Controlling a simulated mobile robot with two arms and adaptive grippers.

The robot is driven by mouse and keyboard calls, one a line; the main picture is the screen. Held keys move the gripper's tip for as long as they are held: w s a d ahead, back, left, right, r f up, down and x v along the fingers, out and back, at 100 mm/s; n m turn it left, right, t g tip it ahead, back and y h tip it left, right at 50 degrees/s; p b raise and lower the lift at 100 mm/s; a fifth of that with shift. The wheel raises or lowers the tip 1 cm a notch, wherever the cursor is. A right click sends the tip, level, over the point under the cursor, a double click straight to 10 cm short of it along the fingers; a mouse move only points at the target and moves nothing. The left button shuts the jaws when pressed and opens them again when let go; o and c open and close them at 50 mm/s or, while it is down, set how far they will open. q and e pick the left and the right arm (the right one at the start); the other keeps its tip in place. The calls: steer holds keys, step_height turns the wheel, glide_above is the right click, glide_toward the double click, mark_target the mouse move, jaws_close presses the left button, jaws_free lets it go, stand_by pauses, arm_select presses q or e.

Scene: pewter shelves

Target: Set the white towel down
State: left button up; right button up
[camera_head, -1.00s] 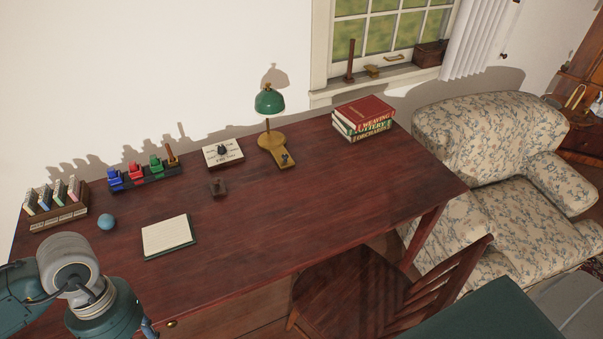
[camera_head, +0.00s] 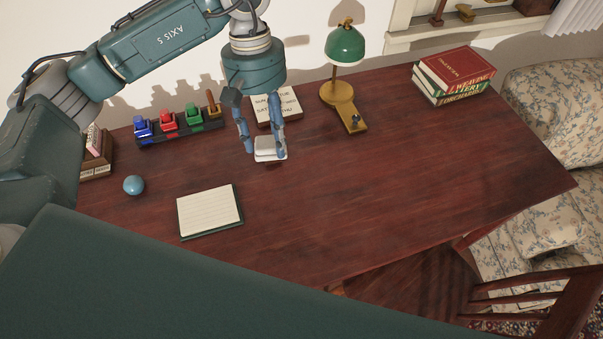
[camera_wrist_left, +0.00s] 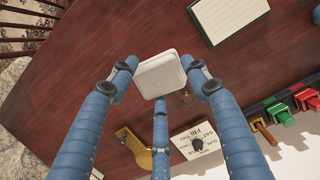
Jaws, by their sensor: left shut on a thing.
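The white towel (camera_head: 268,149) is a small folded square between the blue fingers of my left gripper (camera_head: 262,145), over the back middle of the desk (camera_head: 330,200). In the left wrist view the towel (camera_wrist_left: 160,74) sits between the fingertips of my left gripper (camera_wrist_left: 162,85), which is shut on it. I cannot tell whether the towel touches the desk top. My right gripper is not in view.
A day-of-week card block (camera_head: 284,106) stands behind my gripper, with a green lamp (camera_head: 345,45) to its right. A rack of coloured stamps (camera_head: 182,130), a blue ball (camera_head: 133,185) and a notepad (camera_head: 209,209) lie left. The desk's middle right is clear.

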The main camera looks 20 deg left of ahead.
arm_select(q)
step_height(320, 180, up, 2)
steer(key=w+n+b, duration=0.2)
steer(key=w, duration=0.1)
glide_above(280, 184)
steer(key=f, duration=0.4)
steer(key=shift+w+a+t, duration=0.2)
steer(key=shift+a+t, duration=0.1)
step_height(280, 184, down, 14)
steer(key=shift+w+f+p, duration=0.1)
steer(key=shift+w+p, duration=0.05)
steer(key=shift+p, duration=0.9)
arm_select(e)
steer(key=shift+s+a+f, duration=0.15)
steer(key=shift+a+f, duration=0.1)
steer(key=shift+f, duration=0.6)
arm_select(q)
steer(key=o, duration=0.6)
steer(key=shift+f, duration=0.1)
steer(key=shift+o, duration=0.7)
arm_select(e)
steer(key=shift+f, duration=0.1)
